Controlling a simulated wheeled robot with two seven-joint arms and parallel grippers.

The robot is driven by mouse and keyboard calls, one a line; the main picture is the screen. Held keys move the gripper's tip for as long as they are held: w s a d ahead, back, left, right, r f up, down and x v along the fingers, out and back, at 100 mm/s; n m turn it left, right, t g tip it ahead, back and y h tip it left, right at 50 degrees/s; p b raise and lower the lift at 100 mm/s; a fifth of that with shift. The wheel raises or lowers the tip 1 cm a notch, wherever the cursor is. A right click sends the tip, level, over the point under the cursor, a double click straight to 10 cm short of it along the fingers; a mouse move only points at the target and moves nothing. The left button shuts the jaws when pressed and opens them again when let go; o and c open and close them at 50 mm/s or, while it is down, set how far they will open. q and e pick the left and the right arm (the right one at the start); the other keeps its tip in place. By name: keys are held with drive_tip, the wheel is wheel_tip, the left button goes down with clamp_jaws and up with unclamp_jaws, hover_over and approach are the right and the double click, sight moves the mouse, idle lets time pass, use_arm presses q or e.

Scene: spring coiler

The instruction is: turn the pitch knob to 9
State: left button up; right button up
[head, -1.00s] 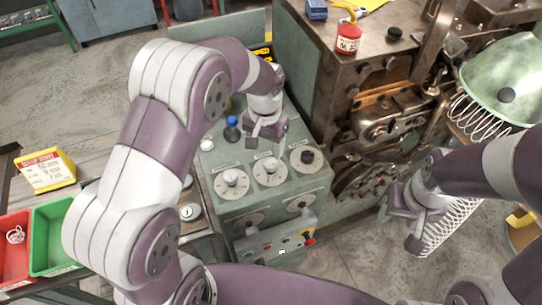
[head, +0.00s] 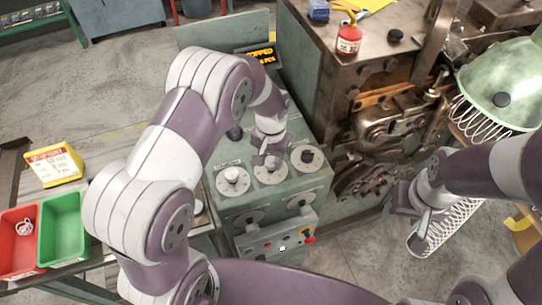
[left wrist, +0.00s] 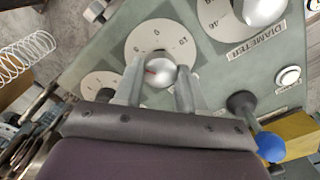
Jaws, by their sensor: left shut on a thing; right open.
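The middle dial of the green console, a pale disc (head: 270,176) with a silver knob, sits between two similar dials. In the left wrist view the silver knob (left wrist: 162,72) has a red mark on its left side. Its scale digits are small and hard to read, and its name label is hidden. My left gripper (head: 268,158) is over this dial. Its two fingers (left wrist: 158,88) lie on either side of the knob, shut on it.
The dial marked DIAMETER (left wrist: 238,15) is beside the held one; a dial with a black knob (head: 307,157) is on the other side. A blue-topped lever (left wrist: 268,146) stands close to the left gripper. Red (head: 20,264) and green (head: 62,250) bins stand at left.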

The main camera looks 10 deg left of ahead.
use_arm(q)
drive_tip(key=shift+m, duration=0.3)
drive_tip(key=m, duration=0.5)
drive_tip(key=shift+m, duration=0.3)
drive_tip(key=m, duration=0.5)
drive_tip(key=shift+r, duration=0.1)
drive_tip(key=shift+w+m, duration=0.1)
drive_tip(key=shift+m, duration=0.3)
drive_tip(key=o, duration=1)
drive_tip(key=shift+o, duration=0.3)
